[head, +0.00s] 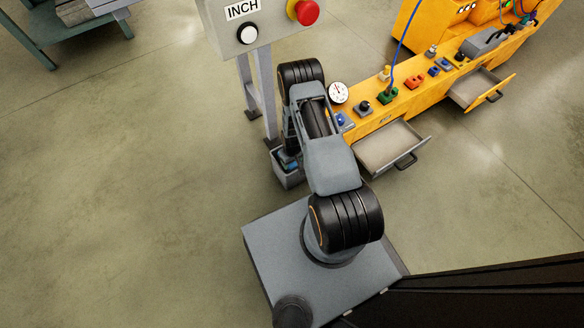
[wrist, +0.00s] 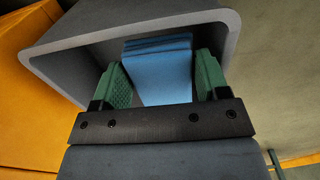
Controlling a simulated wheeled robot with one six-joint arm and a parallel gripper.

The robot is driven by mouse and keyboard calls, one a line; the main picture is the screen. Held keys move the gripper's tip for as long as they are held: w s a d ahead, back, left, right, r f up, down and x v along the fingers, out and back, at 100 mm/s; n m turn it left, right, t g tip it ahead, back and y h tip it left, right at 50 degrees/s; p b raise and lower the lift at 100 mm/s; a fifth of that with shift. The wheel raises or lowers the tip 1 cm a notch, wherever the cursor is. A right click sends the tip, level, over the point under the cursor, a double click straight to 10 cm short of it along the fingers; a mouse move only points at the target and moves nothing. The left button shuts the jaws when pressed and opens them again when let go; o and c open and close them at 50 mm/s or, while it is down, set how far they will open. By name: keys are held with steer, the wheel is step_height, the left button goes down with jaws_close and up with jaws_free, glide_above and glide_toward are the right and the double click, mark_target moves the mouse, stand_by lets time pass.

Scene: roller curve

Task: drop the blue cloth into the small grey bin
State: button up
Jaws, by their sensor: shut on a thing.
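The blue cloth (wrist: 158,75) is a folded stack between the green fingers of my gripper (wrist: 160,80) in the wrist view. My gripper is shut on it. The small grey bin (wrist: 68,58) shows its open mouth and rim around the cloth and fingers in that view. The cloth appears at or inside the mouth; its exact depth is hard to tell. In the head view the bin (head: 290,181) stands on the floor beside the post, with a bit of blue cloth (head: 291,166) showing at its top. My arm hides most of my gripper there.
A control box (head: 262,22) with a red button and an INCH label stands on a post behind the bin. A yellow bench (head: 442,82) with small parts and two open drawers (head: 393,148) is to the right.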

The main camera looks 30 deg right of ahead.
steer(key=shift+f+b, duration=1.05)
steer(key=shift+f, duration=1.75)
steer(key=shift+f, duration=0.1)
steer(key=shift+f, duration=0.15)
steer(key=o, duration=0.6)
steer(key=shift+c, duration=0.2)
step_height(320, 180, up, 12)
steer(key=p, duration=0.5)
steer(key=shift+r, duration=0.25)
